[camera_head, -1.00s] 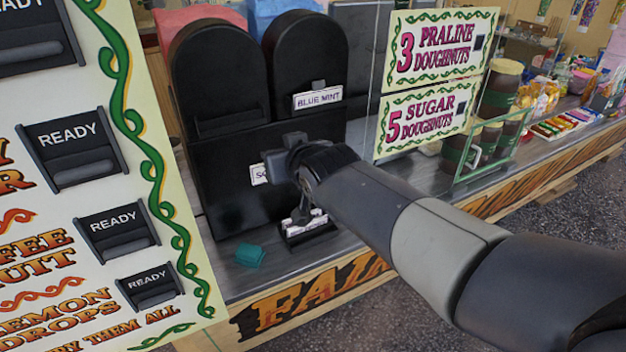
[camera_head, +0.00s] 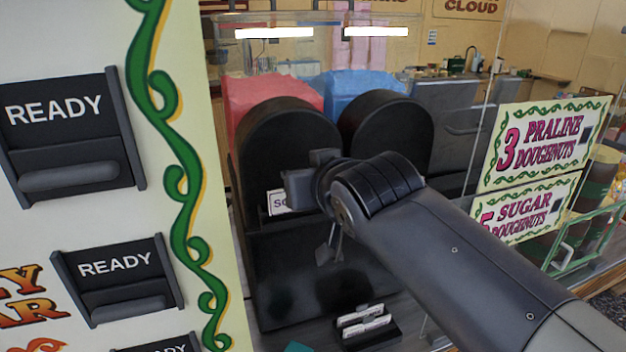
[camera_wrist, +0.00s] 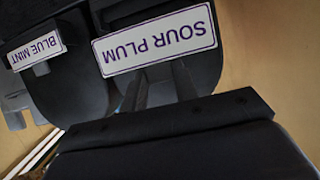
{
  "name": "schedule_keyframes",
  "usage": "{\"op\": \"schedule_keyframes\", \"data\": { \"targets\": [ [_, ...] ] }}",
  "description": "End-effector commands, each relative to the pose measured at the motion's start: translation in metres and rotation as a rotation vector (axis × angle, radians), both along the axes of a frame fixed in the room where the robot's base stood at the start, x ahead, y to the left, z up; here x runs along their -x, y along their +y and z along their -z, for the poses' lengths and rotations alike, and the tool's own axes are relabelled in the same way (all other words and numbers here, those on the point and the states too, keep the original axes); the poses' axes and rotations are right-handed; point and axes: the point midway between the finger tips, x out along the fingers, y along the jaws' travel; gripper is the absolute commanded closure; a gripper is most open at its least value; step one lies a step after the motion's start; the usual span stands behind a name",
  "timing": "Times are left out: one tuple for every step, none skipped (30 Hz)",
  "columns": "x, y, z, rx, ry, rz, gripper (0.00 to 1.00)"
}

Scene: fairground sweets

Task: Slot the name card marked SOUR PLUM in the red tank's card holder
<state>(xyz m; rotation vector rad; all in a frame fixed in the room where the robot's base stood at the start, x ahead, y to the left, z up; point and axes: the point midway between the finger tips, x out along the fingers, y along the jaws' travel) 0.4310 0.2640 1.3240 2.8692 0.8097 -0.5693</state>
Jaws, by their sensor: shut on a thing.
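The white SOUR PLUM name card (camera_wrist: 155,42) is upside down in the wrist view, at the ends of my gripper's dark fingers (camera_wrist: 158,88). My gripper (camera_head: 305,208) is shut on it. In the head view only the card's left end (camera_head: 279,203) shows, close against the black front of the red tank (camera_head: 280,135); my wrist covers the rest. The red tank's card holder is mostly hidden, and I cannot tell whether the card sits in it. The BLUE MINT card (camera_wrist: 37,50) is on the neighbouring tank front, beside the SOUR PLUM card in the wrist view.
The blue tank (camera_head: 400,130) stands right of the red one, partly behind my arm. A black rack (camera_head: 372,340) with white cards is on the counter below. A teal object (camera_head: 298,347) lies beside it. A READY sign panel (camera_head: 110,225) fills the left; doughnut signs (camera_head: 545,140) stand right.

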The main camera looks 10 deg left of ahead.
Motion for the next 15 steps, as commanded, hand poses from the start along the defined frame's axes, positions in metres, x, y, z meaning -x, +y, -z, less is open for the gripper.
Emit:
{"op": "schedule_keyframes", "data": {
  "targets": [
    [-0.004,0.002,0.001,0.001,0.002,0.001,0.85],
    [-0.007,0.004,0.002,0.001,0.002,0.001,0.85],
    [-0.010,0.006,0.003,0.002,0.002,0.001,0.85],
    [-0.013,0.007,0.003,0.001,0.002,0.001,0.85],
    [-0.015,0.009,0.004,0.001,0.002,0.001,0.85],
    [-0.019,0.011,0.005,0.001,0.002,0.001,0.85],
    [-0.021,0.012,0.005,0.001,0.002,0.001,0.85],
    [-0.024,0.014,0.007,0.002,0.002,0.001,0.85],
    [-0.027,0.016,0.008,0.002,0.002,0.001,0.85],
    [-0.029,0.017,0.008,0.001,0.002,0.001,0.85],
    [-0.032,0.019,0.009,0.001,0.002,0.001,0.85],
    [-0.035,0.021,0.010,0.001,0.002,0.001,0.85],
    [-0.038,0.022,0.010,0.001,0.002,0.001,0.85],
    [-0.040,0.024,0.011,0.001,0.002,0.001,0.85],
    [-0.043,0.026,0.012,0.001,0.002,0.001,0.85]
  ]
}}
